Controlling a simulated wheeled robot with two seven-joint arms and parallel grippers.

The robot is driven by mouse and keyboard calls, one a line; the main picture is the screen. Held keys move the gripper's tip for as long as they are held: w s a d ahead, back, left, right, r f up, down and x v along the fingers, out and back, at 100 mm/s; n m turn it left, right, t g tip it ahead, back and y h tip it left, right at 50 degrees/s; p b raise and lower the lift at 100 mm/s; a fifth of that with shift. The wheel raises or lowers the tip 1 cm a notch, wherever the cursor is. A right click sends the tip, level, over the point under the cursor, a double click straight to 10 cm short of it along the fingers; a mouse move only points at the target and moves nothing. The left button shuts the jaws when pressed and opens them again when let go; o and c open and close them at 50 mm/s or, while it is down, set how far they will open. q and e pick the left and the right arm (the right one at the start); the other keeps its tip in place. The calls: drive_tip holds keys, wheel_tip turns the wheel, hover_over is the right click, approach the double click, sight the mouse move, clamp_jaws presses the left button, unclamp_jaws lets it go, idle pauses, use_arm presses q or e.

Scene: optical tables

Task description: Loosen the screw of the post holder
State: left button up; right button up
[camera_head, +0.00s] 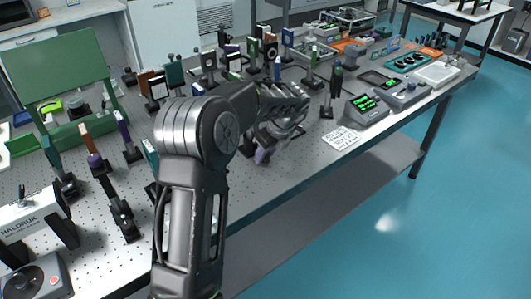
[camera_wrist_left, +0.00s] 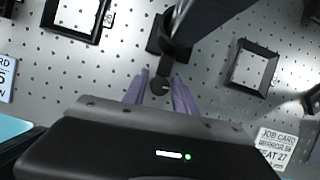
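In the left wrist view a dark post holder (camera_wrist_left: 172,42) with a post rises from the perforated table top. Its round dark screw knob (camera_wrist_left: 159,86) points toward my left gripper (camera_wrist_left: 161,78). The two purple fingers are apart, one on each side of the knob. A narrow gap seems to show on both sides, so I see no firm grip; contact deeper down is hard to judge. In the head view my left gripper (camera_head: 263,155) is low over the optical table, and my own arm hides most of the post holder there. My right gripper is in neither view.
The optical table (camera_head: 240,225) carries several mounted optics behind and left of my arm. A black post (camera_head: 327,105), a job card (camera_head: 341,137) and a box with a green display (camera_head: 366,106) stand to the right. In the wrist view square frames (camera_wrist_left: 232,72) flank the post holder.

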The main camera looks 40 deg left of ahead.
use_arm(q)
clamp_jaws()
drive_tip(key=shift+s+r+m+p, duration=0.1)
drive_tip(key=shift+r+m+p, duration=0.1)
drive_tip(key=shift+m+p, duration=0.35)
drive_tip(key=shift+f+m+t, duration=0.25)
drive_tip(key=shift+t, duration=0.05)
drive_tip(key=shift+o, duration=1.7)
unclamp_jaws()
drive_tip(key=shift+r, duration=0.1)
drive_tip(key=w+v, duration=0.1)
drive_tip(key=v, duration=0.6)
drive_tip(key=shift+s+r, duration=0.35)
drive_tip(key=shift+s, duration=0.05)
